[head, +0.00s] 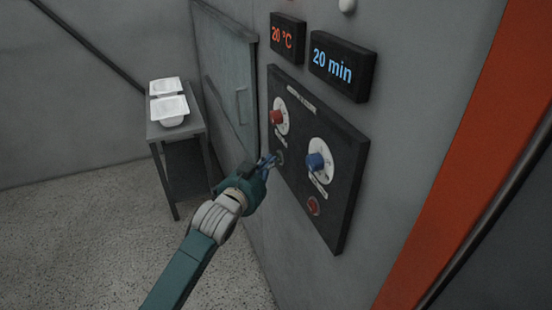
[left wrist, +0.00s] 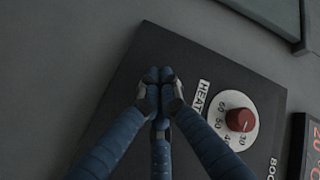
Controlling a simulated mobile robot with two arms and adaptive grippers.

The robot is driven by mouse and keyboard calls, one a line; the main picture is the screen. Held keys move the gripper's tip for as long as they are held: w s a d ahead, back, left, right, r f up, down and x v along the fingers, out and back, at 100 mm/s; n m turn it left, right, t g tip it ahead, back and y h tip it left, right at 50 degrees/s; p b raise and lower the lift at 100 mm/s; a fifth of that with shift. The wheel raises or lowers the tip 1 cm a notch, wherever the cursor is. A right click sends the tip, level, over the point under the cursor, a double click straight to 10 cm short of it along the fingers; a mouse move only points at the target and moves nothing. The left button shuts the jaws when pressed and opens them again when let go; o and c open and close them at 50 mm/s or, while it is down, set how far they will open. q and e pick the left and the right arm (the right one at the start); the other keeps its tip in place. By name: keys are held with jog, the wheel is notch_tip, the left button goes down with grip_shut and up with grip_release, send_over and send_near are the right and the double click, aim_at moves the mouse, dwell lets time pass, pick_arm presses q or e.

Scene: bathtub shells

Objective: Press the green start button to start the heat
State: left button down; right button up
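The dark control panel (head: 335,165) is on the grey wall. It has a red knob (head: 277,117), a blue knob (head: 316,162) and a red button (head: 313,206). My left gripper (head: 272,160) is at the panel's lower left, below the red knob. A small dim greenish round part, seemingly the start button (head: 280,157), shows right at its fingertips; I cannot tell whether they touch. In the left wrist view the fingertips (left wrist: 159,78) are together over the panel (left wrist: 195,60), beside the HEAT label and red knob (left wrist: 240,120). The button is hidden there. My right gripper is not in view.
Two displays above the panel read 20 °C (head: 287,38) and 20 min (head: 343,66). A grey door with a handle (head: 241,105) is left of the panel. A small table (head: 195,125) bears two white shells (head: 170,108). An orange upright (head: 460,150) stands at right.

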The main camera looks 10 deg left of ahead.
pick_arm(q)
jog(key=shift+a+r, duration=0.1)
jog(key=shift+s+a+p, duration=0.45)
jog(key=shift+a, duration=0.1)
jog(key=s+a, duration=0.1)
jog(key=s+a+p, duration=0.1)
jog(key=a+p, duration=0.1)
jog(key=a, duration=0.1)
jog(key=shift+s+a, duration=0.1)
jog(key=shift+s, duration=0.3)
dwell(0.8)
